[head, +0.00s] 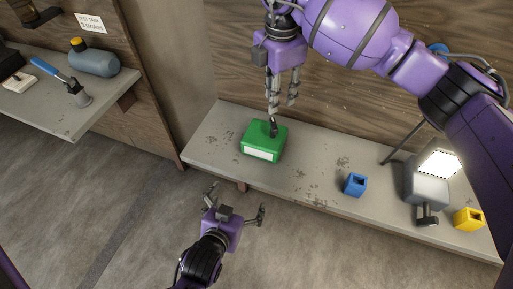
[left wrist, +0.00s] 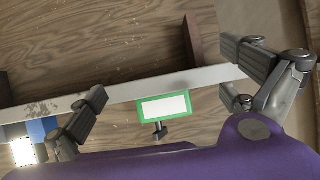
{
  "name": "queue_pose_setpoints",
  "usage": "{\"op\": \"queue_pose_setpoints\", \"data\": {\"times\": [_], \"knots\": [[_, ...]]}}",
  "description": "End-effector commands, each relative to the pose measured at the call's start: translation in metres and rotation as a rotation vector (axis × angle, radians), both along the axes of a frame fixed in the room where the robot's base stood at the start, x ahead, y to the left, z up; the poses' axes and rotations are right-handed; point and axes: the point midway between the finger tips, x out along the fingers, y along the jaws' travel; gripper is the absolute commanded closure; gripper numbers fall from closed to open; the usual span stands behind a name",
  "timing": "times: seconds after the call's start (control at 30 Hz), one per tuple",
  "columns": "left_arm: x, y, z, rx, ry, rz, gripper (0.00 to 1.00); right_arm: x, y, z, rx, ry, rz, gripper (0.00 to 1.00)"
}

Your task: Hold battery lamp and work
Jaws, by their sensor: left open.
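The battery lamp is most likely the grey box with a bright lit panel (head: 428,186) at the right of the shelf in the head view, with a black knob-like part on its front. A bright panel (left wrist: 22,152) also shows at the left wrist view's lower left edge. My left gripper (head: 236,201) is open and empty, in front of the shelf and below the green box, well left of the lamp. In its own view its fingers (left wrist: 165,97) are wide apart. My right gripper (head: 283,107) points down above the green box, fingers apart, nothing visible between them.
A green box (head: 262,143) with a white label and dark handle stands on the shelf (head: 315,180). A blue block (head: 355,184) and yellow block (head: 468,219) flank the lamp. Another shelf (head: 60,115) at left holds a grey bottle (head: 95,62) and a blue-handled tool (head: 50,70).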

Motion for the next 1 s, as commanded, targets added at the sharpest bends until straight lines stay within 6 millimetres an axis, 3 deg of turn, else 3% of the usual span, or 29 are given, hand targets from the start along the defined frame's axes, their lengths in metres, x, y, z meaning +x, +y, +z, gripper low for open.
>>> {"op": "queue_pose_setpoints", "data": {"times": [0.03, 0.2, 0.3, 0.5, 1.0], "knots": [[0.021, -0.017, 0.020, -0.003, -0.044, -0.028, 0.00, 0.000, 0.000, 0.000, 0.000, 0.000, 0.000, 0.69], [0.064, -0.062, 0.072, -0.005, -0.154, -0.100, 0.00, 0.000, 0.000, 0.000, 0.001, 0.001, 0.001, 0.69], [0.090, -0.051, 0.077, -0.029, -0.176, -0.078, 0.00, 0.000, 0.000, 0.000, 0.001, 0.001, 0.001, 0.69], [0.114, -0.046, 0.086, -0.063, -0.199, -0.060, 0.00, 0.000, 0.000, 0.000, 0.001, 0.001, 0.001, 0.69], [0.174, -0.065, 0.068, -0.068, -0.201, -0.058, 0.00, 0.000, 0.000, 0.000, 0.001, 0.001, 0.001, 0.69]]}}
